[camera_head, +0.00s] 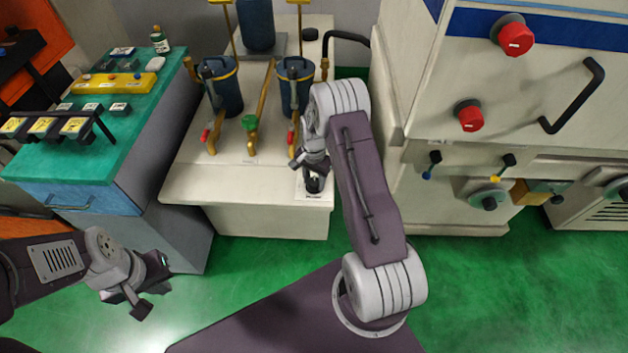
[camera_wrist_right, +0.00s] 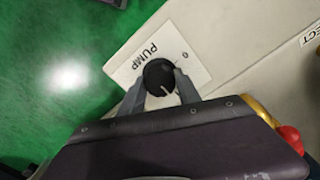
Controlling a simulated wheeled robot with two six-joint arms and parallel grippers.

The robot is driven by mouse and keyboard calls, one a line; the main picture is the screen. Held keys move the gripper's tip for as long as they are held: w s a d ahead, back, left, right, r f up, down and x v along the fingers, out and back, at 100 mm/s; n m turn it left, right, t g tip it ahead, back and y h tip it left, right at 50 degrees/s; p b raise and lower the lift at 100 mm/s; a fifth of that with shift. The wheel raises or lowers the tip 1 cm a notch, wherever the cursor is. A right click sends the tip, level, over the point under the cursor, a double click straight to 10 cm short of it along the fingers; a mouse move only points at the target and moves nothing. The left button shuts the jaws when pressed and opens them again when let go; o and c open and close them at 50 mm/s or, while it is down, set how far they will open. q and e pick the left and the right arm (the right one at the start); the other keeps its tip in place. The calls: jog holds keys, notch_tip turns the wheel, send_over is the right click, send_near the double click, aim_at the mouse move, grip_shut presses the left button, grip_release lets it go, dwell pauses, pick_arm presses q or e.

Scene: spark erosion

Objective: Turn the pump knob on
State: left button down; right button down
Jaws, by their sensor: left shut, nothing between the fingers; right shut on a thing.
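The pump knob (camera_wrist_right: 160,77) is a round black knob with a pale pointer line. It sits on a white plate (camera_wrist_right: 190,55) marked "PUMP" and "0" in the right wrist view. My right gripper (camera_wrist_right: 158,84) is shut on the knob, with one finger on each side of it. In the head view the knob (camera_head: 314,184) shows small at the front edge of the cream bench, below my right gripper (camera_head: 312,172). My left gripper (camera_head: 143,302) is shut and empty, over the green floor at lower left.
The cream bench (camera_head: 235,184) carries blue canisters (camera_head: 222,86), brass pipes, red taps and a green valve (camera_head: 250,123). A teal-topped cabinet (camera_head: 125,165) stands to the left. A large white machine (camera_head: 560,90) with red knobs and a black handle stands to the right.

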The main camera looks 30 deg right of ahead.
aim_at(314, 181)
jog(key=c, duration=0.9)
grip_release()
jog(key=shift+o, duration=0.2)
notch_tip(314, 181, up, 9)
jog(key=shift+r, duration=0.1)
